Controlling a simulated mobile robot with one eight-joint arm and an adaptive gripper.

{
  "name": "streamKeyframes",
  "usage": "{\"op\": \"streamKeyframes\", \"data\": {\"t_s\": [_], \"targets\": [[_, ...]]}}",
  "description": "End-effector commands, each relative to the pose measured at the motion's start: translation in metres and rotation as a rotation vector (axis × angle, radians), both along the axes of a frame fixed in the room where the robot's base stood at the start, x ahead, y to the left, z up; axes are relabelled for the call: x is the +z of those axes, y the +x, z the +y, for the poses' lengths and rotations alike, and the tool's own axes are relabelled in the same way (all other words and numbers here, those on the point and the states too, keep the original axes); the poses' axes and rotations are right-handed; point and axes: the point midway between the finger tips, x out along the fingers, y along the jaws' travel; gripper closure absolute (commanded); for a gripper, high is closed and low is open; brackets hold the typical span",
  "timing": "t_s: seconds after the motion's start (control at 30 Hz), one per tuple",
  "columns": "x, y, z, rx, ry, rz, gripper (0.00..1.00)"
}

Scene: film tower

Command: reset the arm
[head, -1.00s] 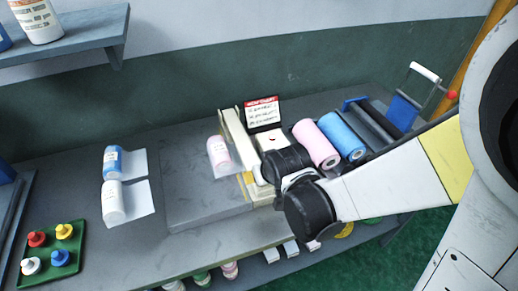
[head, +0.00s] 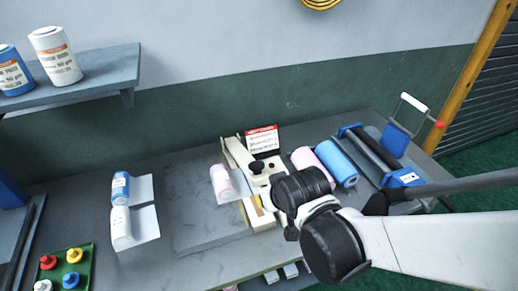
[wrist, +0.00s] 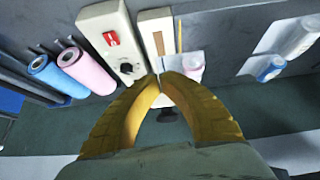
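My arm reaches in from the right in the head view, with its dark wrist joints (head: 303,190) over the front right of a cream bench machine (head: 240,165). My gripper (wrist: 163,78) shows in the wrist view. Its two yellow fingers meet at the tips, and nothing is seen held between them. The gripper's fingers cannot be made out in the head view. The cream machine (wrist: 115,40) lies beyond the fingertips in the wrist view.
A shelf (head: 80,82) with bottles is at upper left.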

Motion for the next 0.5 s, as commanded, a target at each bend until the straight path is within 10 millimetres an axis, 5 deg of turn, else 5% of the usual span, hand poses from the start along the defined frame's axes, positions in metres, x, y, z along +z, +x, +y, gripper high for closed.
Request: {"op": "streamKeyframes", "data": {"t_s": [0.5], "targets": [[0.0110,-0.0100,-0.0025,-0.001,0.001,-0.001,1.00]]}}
